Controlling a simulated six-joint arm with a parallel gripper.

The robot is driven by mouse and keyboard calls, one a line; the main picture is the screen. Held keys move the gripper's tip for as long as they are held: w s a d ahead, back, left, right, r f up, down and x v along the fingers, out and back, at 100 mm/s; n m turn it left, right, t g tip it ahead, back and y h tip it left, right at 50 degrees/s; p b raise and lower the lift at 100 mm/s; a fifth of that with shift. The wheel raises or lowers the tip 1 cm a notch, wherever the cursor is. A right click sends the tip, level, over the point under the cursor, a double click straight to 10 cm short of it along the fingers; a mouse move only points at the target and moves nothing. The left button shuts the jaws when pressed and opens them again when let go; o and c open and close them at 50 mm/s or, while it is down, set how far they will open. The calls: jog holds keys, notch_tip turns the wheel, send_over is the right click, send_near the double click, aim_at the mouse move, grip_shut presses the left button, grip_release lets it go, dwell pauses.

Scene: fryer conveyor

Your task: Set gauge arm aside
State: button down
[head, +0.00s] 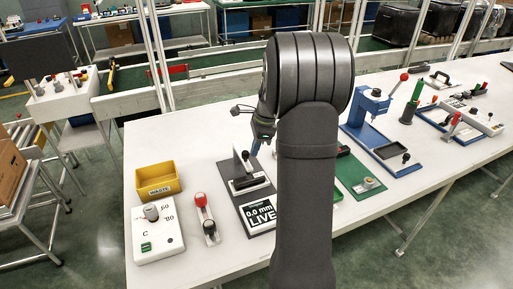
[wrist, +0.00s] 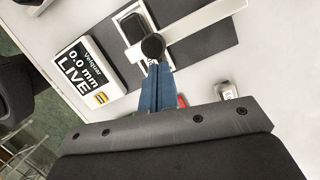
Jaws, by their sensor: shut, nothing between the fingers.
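The gauge stands on a dark base plate (head: 228,188) on the white table, with a white display (wrist: 75,72) reading "0.0 mm LIVE"; the display (head: 259,214) also shows in the head view. In the wrist view, a white gauge arm (wrist: 205,20) crosses the base, with a black ball knob (wrist: 153,46) near the fingertips. My gripper (wrist: 160,68) has its blue fingers together and empty, just by the knob; I cannot tell whether they touch it. In the head view my gripper (head: 257,147) is above the gauge, and my arm hides part of the area.
Right are a green plate (head: 352,172) and a blue press (head: 373,120). Bare table lies behind the bin.

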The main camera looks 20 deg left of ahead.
jog(key=shift+s, duration=0.1)
jog(key=shift+s+a+m, duration=0.2)
jog(key=shift+s+m, duration=0.05)
jog(key=shift+m, duration=0.15)
jog(key=shift+s+a, duration=0.1)
jog(key=shift+s, duration=0.05)
jog(key=shift+s+a+m, duration=0.45)
jog(key=shift+s+m, duration=0.15)
jog(key=shift+m, duration=0.3)
jog(key=s+a+m+t, duration=0.1)
jog(key=s+a+m, duration=0.2)
jog(key=a, duration=0.9)
jog(key=shift+a+m+t, duration=0.15)
jog(key=shift+m+t, duration=0.15)
jog(key=shift+m, duration=0.7)
jog(key=shift+a, duration=0.1)
